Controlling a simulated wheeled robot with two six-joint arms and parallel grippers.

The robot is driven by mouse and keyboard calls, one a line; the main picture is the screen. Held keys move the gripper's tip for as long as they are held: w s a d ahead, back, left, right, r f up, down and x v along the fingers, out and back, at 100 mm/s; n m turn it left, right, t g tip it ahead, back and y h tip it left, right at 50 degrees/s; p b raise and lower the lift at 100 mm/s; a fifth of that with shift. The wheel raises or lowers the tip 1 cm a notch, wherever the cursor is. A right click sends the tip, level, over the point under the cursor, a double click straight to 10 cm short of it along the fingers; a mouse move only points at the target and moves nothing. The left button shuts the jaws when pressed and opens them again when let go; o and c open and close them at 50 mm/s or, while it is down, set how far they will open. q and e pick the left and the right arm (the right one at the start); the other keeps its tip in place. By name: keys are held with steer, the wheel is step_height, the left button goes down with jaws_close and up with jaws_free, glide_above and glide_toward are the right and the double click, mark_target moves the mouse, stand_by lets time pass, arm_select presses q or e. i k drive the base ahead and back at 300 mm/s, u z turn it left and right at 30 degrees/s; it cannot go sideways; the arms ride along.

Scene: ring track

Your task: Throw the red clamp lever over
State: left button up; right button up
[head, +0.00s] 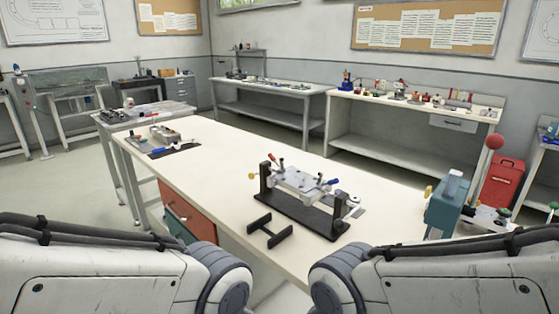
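A black and silver fixture (299,187) stands on the white workbench in front of me. A small lever with a red tip (271,157) sticks up at the fixture's upper left; it looks tilted, and its pivot is too small to make out. A blue-handled lever (333,181) is at the fixture's right side, and a yellow knob (252,175) is at its left end. Parts of both my arms show at the bottom left and bottom right. Neither gripper is in the picture, so neither is seen at the lever.
A black H-shaped stand (270,231) lies in front of the fixture. A teal device (444,208) and a red ball-topped lever (494,142) are at the right, near a red case (503,182). A tray of parts (166,137) sits far left.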

mark_target(270, 155)
steer(key=u, duration=0.05)
steer(key=k, duration=0.35)
steer(key=u, duration=0.95)
steer(key=i, duration=1)
steer(key=z, duration=1.15)
